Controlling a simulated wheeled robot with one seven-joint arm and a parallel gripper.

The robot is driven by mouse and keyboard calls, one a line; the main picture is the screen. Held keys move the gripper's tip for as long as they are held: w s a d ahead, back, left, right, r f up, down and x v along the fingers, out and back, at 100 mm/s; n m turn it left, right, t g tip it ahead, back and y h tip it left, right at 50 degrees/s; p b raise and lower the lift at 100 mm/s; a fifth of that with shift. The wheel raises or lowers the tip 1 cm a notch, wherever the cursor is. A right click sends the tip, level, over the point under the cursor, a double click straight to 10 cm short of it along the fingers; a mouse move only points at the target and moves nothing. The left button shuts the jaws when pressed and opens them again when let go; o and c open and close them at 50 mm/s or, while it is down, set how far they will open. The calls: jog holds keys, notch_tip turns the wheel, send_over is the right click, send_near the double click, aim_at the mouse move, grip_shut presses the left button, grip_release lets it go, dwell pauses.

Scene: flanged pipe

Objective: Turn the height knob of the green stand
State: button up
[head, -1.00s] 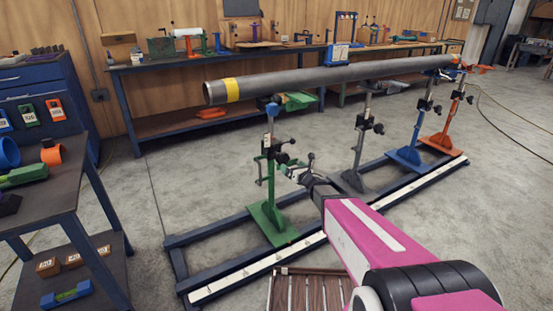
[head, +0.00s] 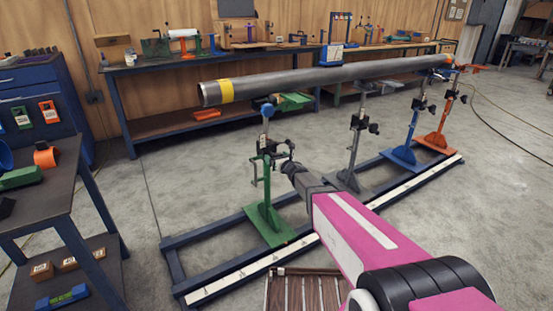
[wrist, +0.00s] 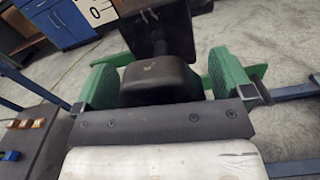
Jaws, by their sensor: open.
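The green stand (head: 266,195) stands upright at the near left end of the blue floor frame, under the yellow-banded end of the grey pipe (head: 320,77). Its black clamp and knob parts sit at mid-post. My gripper (head: 283,158) is at that height, just right of the post, partly hidden by my own arm. In the wrist view my gripper (wrist: 163,80) is open, with one green ribbed finger on each side of a black knob (wrist: 155,85). A shaft joins the knob to a black block behind it. I cannot tell whether the fingers touch the knob.
Grey (head: 354,150), blue (head: 405,153) and orange (head: 443,135) stands line the frame (head: 225,275) to the right. A dark side table (head: 45,195) is at the left. A workbench (head: 190,64) runs behind. A slatted wooden pallet (head: 303,292) lies in front.

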jog(key=shift+w, duration=0.1)
jog(key=c, duration=0.9)
jog(key=shift+m, duration=0.3)
jog(key=m, duration=2.1)
jog(key=shift+d+f, duration=0.1)
jog(key=shift+f, duration=0.2)
